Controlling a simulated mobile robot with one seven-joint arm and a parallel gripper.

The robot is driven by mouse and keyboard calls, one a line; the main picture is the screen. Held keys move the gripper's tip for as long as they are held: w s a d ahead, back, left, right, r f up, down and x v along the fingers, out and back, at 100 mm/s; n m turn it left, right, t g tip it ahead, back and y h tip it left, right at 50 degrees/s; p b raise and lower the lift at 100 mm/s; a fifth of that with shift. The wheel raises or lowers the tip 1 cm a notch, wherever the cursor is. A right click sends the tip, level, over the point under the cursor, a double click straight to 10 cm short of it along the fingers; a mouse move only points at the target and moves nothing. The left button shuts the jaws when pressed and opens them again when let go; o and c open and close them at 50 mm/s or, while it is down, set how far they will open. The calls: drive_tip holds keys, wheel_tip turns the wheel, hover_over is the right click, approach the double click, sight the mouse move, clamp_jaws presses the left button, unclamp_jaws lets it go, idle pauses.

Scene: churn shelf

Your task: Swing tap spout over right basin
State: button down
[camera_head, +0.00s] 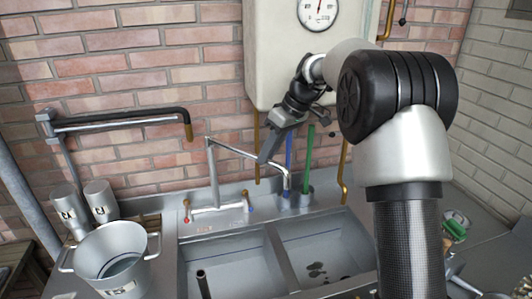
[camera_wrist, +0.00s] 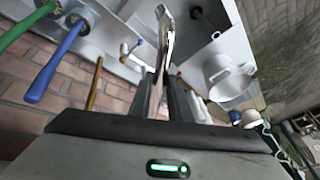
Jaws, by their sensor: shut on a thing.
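The silver tap spout (camera_head: 238,150) runs from its upright pipe toward the right in the head view. Its downturned end (camera_head: 287,184) shows above the rear of the sink, near the back left of the right basin (camera_head: 328,247). The left basin (camera_head: 232,268) lies beside it, past a divider. My gripper (camera_head: 266,156) reaches down to the spout from above and is shut on it. In the wrist view the fingers (camera_wrist: 166,98) meet on the spout (camera_wrist: 168,38); the exact contact is partly hidden by the fingers.
A metal bucket (camera_head: 113,262) stands left of the sink. Blue (camera_head: 288,148) and green (camera_head: 309,147) handles stand behind the right basin. A white boiler (camera_head: 290,75) hangs above. A padded wall pipe (camera_head: 120,121) juts out at left.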

drive_tip(key=c, duration=1.6)
unclamp_jaws()
drive_tip(key=shift+c, duration=0.2)
drive_tip(key=shift+r, duration=0.1)
drive_tip(key=p+v, duration=0.1)
drive_tip(key=v, duration=1.6)
drive_tip(key=shift+r, duration=0.15)
